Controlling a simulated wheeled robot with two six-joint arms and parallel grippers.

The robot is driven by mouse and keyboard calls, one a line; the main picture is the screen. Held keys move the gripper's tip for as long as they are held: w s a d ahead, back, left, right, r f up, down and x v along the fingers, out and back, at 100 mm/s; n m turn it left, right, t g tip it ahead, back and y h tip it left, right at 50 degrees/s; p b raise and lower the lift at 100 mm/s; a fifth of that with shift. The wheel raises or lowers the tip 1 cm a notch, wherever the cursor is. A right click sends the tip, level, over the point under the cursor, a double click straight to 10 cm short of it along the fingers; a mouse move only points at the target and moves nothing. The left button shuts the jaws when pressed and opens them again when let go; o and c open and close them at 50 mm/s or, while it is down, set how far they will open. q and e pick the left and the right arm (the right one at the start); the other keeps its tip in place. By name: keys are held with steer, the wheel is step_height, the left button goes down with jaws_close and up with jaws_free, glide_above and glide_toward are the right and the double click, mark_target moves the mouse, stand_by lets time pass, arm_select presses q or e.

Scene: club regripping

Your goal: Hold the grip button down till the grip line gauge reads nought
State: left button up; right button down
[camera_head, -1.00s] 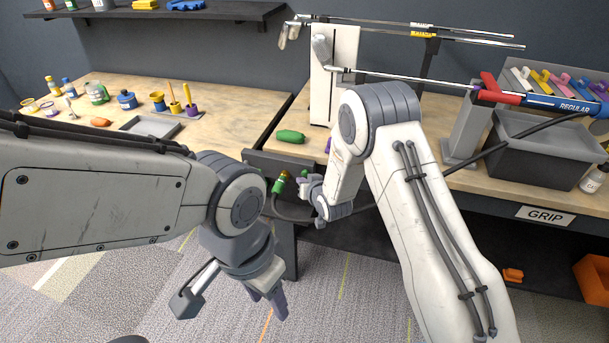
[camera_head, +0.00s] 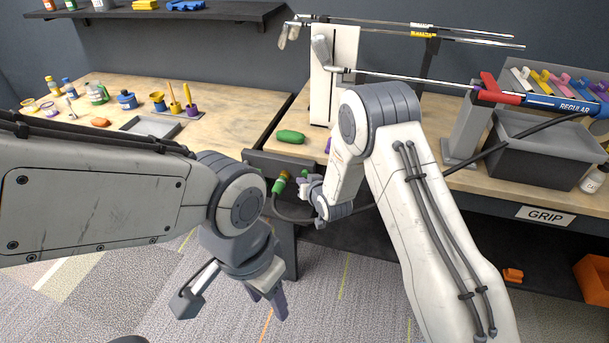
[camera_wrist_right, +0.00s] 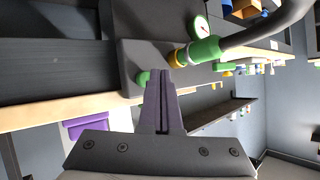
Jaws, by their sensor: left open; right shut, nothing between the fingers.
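The green grip button (camera_wrist_right: 143,78) sits on a dark grey box (camera_wrist_right: 130,55) in the right wrist view. My right gripper (camera_wrist_right: 161,75) is shut and empty, its purple fingertips at the button and overlapping its edge in the picture. I cannot tell whether they press it. A small round gauge (camera_wrist_right: 201,28) with a white dial stands beside the box; its needle is too small to read. In the head view my right gripper (camera_head: 309,182) is at the bench front, mostly hidden by its wrist. My left gripper (camera_head: 266,301) is open and empty, low above the floor.
A green and yellow hose coupling (camera_head: 280,183) is close beside my right gripper, with a black hose below. A club (camera_head: 400,77) lies over the bench in a red clamp (camera_head: 492,90). A grey bin (camera_head: 540,150) stands at the right.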

steer(key=shift+w, duration=0.1)
stand_by(0.6)
steer(key=shift+w+d, duration=0.15)
steer(key=shift+w, duration=0.15)
steer(key=shift+w+d+b, duration=0.15)
steer(key=shift+w+b, duration=0.25)
steer(key=shift+w, duration=0.1)
stand_by(1.6)
steer(key=shift+s, duration=0.1)
stand_by(0.8)
steer(key=shift+s+a, duration=0.3)
steer(key=shift+s, duration=0.5)
steer(key=s, duration=0.1)
steer(key=s+a, duration=0.1)
steer(key=s, duration=0.2)
steer(key=shift+s+a, duration=0.25)
steer(key=shift+s, duration=0.15)
steer(key=shift+a+r, duration=0.1)
